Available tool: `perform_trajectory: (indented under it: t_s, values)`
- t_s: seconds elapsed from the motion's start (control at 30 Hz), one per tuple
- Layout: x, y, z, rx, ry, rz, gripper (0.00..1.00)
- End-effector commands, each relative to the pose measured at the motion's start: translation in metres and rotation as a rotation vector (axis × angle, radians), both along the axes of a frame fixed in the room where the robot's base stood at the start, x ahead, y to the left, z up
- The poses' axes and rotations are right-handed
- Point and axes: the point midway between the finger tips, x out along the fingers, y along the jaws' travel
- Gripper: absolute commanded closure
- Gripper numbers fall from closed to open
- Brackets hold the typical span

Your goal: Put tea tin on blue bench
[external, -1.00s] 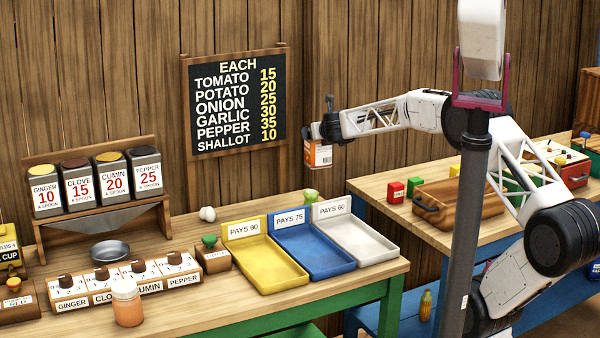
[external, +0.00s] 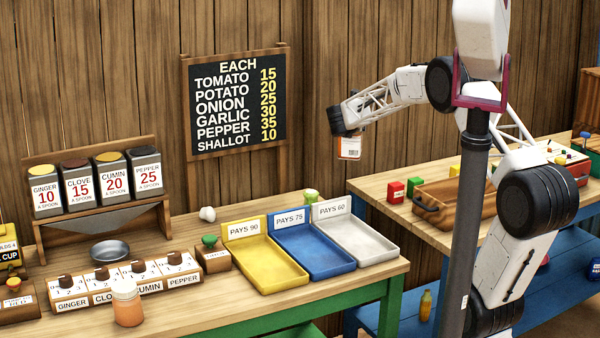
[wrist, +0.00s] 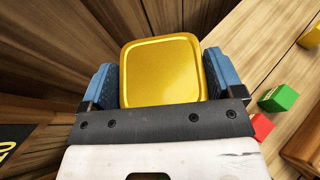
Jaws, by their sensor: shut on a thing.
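My gripper (external: 348,132) is shut on the tea tin (external: 349,148), a small tin with an orange and white label, held in the air by the plank wall. In the wrist view the tin's yellow square lid (wrist: 160,70) sits between the two blue-backed fingers (wrist: 160,88). In the external view the tin hangs just below the fingers, nearly upright, above and behind the back edge of the right-hand table. The blue bench (external: 400,308) shows low at the right, under the wooden-topped table, partly hidden by a grey post and my arm.
The wooden tabletop (external: 385,186) holds red (external: 395,192) and green (external: 413,186) blocks and a brown tray (external: 430,208). A yellow bottle (external: 426,305) stands on the blue bench. The green-legged stall at left carries yellow (external: 262,270), blue (external: 325,262) and white (external: 365,245) trays. A grey post (external: 468,220) stands in front.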

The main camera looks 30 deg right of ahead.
Motion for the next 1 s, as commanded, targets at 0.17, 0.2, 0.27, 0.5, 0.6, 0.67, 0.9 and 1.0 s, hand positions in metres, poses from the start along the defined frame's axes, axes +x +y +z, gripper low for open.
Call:
perform_trajectory:
  t_s: [0.17, 0.2, 0.27, 0.5, 0.6, 0.67, 0.9, 1.0]
  values:
    - [0.0, -0.019, -0.002, 0.001, 0.002, -0.088, 0.59]
    - [0.0, -0.023, -0.001, 0.001, 0.0, -0.108, 0.59]
    - [-0.001, -0.03, -0.002, 0.001, 0.001, -0.139, 0.59]
    - [-0.004, -0.055, -0.004, 0.001, 0.002, -0.261, 0.59]
    - [-0.005, -0.065, -0.005, 0.001, 0.001, -0.312, 0.59]
    - [-0.007, -0.071, -0.006, 0.001, 0.0, -0.342, 0.59]
    - [-0.012, -0.095, -0.009, 0.0, 0.001, -0.469, 0.59]
    - [-0.015, -0.105, -0.01, 0.0, 0.001, -0.521, 0.59]
